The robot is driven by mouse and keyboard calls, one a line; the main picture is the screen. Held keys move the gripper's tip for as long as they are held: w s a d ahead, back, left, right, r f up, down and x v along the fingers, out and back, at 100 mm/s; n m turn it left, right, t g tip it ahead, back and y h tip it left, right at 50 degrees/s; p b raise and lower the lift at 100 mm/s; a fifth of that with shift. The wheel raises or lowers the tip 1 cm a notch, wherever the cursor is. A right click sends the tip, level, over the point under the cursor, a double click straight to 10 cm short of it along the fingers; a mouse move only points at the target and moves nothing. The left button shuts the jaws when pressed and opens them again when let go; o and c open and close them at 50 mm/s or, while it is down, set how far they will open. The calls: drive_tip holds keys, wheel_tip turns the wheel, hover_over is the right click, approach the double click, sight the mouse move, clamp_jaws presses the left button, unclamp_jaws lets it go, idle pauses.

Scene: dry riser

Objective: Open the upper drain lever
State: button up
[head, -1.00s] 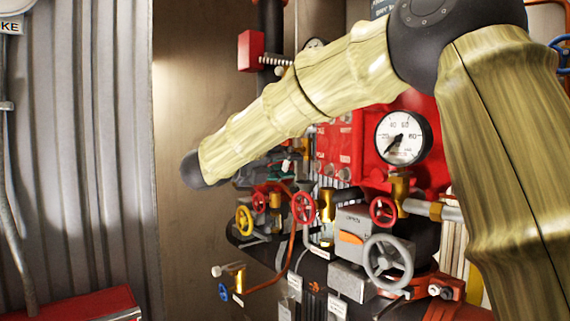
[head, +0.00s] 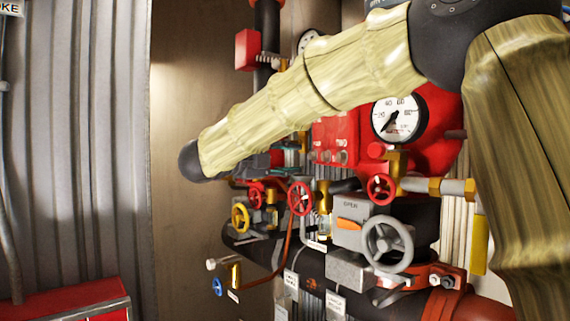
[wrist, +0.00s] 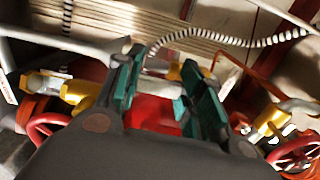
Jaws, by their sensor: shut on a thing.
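My gripper (wrist: 163,68) shows in the wrist view, its two green-padded fingers standing apart. A red piece (wrist: 153,110) shows between them, and the fingers are shut on it. It looks like the upper drain lever, but its ends and pivot are hidden by the fingers and my palm. In the head view my forearm hides most of the gripper. Only a bit of green shows below the forearm, next to the red pipework, so the lever's angle cannot be told.
Red handwheels (head: 300,198) (head: 381,189), a yellow handwheel (head: 240,217) and a grey handwheel (head: 388,245) crowd the space below my forearm. A pressure gauge (head: 398,118) stands to the right. A striped hose (wrist: 225,38) crosses beyond the fingers. The corrugated wall (head: 80,150) is at left.

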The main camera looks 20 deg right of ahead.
drive_tip(key=shift+f, duration=0.1)
idle(0.4)
drive_tip(key=o, duration=0.9)
drive_tip(key=shift+o, duration=0.7)
drive_tip(key=shift+s+d, duration=0.1)
drive_tip(key=v, duration=1.2)
